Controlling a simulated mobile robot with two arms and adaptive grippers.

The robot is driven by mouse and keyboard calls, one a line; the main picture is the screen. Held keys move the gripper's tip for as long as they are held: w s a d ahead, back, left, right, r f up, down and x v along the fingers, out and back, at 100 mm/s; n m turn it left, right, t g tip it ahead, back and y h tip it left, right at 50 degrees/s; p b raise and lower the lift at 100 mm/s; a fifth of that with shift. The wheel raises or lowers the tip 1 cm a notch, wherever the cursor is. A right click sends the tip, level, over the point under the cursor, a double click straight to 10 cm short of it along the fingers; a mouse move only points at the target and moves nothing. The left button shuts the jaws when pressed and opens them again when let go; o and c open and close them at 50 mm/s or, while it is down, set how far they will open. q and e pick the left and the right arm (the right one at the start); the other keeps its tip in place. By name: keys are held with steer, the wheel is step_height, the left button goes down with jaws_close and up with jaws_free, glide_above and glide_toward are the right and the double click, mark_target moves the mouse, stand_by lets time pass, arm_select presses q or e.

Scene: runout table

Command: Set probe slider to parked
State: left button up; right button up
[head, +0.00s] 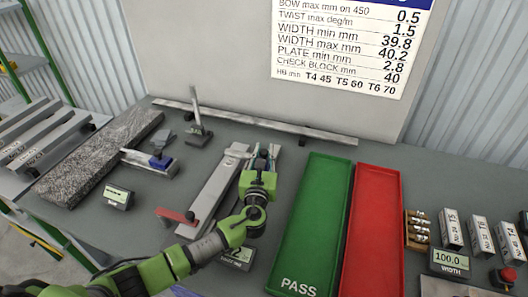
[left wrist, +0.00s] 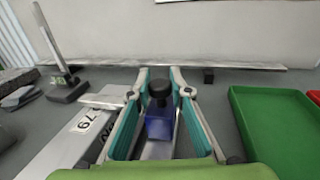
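The probe slider appears to be a blue block with a black knob (left wrist: 160,90), on a pale metal bar in the left wrist view. My left gripper (head: 263,152) reaches over it from the front, above the middle of the table. In the left wrist view the teal fingers (left wrist: 160,78) stand apart on either side of the knob and block, with slight gaps that look clear. In the head view the gripper hides most of the slider. No scale or parked mark is readable. My right gripper is not in view.
A grey bar (head: 216,190) lies just left of the gripper. A green PASS tray (head: 313,220) and a red tray (head: 374,230) stand to the right. A stand with an upright post (head: 198,120) is behind left, before a long straightedge (head: 260,122). Another blue-topped gauge (head: 160,161) lies left.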

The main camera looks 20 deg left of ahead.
arm_select(q)
steer(key=shift+w, duration=0.3)
jaws_close()
steer(key=w+b, duration=0.2)
steer(key=w, duration=0.2)
steer(key=w+b, duration=0.3)
steer(key=w, duration=0.2)
steer(key=shift+d+f, duration=0.2)
steer(key=shift+w+r, duration=0.1)
steer(key=shift+w, duration=0.2)
steer(key=shift+r, duration=0.3)
steer(key=o, duration=1)
jaws_free()
steer(key=shift+w+f, duration=0.15)
steer(key=shift+w, duration=0.05)
steer(key=shift+s, duration=0.1)
